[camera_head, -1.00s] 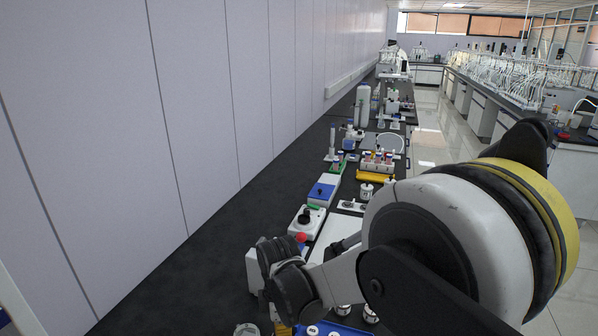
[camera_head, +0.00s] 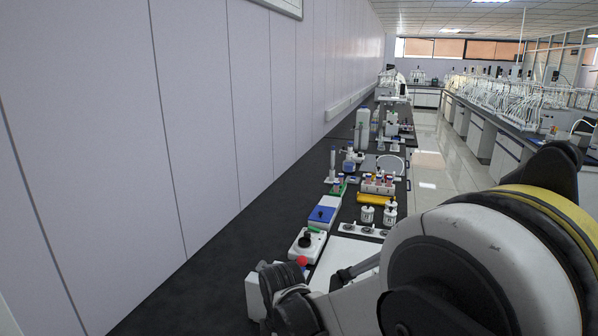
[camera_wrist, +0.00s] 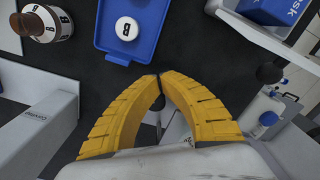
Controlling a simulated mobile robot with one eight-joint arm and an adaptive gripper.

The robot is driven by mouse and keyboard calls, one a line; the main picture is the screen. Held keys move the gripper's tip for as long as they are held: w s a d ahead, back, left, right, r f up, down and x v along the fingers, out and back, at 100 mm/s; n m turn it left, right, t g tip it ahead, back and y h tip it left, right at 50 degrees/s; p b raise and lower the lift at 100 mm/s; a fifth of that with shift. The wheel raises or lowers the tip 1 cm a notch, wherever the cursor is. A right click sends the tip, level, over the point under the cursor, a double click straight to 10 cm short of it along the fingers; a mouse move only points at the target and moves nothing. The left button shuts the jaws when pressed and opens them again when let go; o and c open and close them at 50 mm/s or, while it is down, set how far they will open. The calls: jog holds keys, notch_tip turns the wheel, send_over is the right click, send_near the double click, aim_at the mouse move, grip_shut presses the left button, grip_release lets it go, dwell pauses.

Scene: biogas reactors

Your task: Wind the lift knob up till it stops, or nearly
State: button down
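My gripper (camera_wrist: 158,77) shows in the wrist view as two yellow ribbed fingers that arch together, with their tips touching or nearly so. A narrow dark and whitish shape shows in the gap behind the tips; I cannot tell that anything is held. A small dark round piece (camera_wrist: 269,72) lies just right of the fingers; I cannot tell whether it is the lift knob. In the head view, a white device with a black knob (camera_head: 305,240) stands on the bench beyond my wrist, near a red ball (camera_head: 302,261). My fingers are hidden there.
In the wrist view, a blue tray (camera_wrist: 103,42) holds a white-capped item (camera_wrist: 127,27). A brown bottle (camera_wrist: 47,23), a white box (camera_wrist: 38,125) and a blue-capped white bottle (camera_wrist: 266,120) surround the fingers. A yellow rack (camera_head: 376,198) stands farther along the bench; bare black bench (camera_head: 215,255) runs by the wall.

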notch_tip(320, 180, up, 6)
jog(key=p, duration=0.3)
jog(key=shift+d+f, duration=0.1)
jog(key=shift+f, duration=0.05)
jog(key=shift+w, duration=0.1)
jog(key=s+d+r+m+t, duration=0.3)
jog(key=s+d+r+m, duration=0.1)
jog(key=d+r+m, duration=0.65)
jog(key=s+d+r+m+t, duration=0.3)
jog(key=s+d+m, duration=0.5)
jog(key=d, duration=0.3)
jog(key=shift+s+d+r+m+t, duration=0.15)
jog(key=shift+d+r+m+t, duration=0.25)
jog(key=shift+m, duration=0.45)
jog(key=shift+a, duration=0.1)
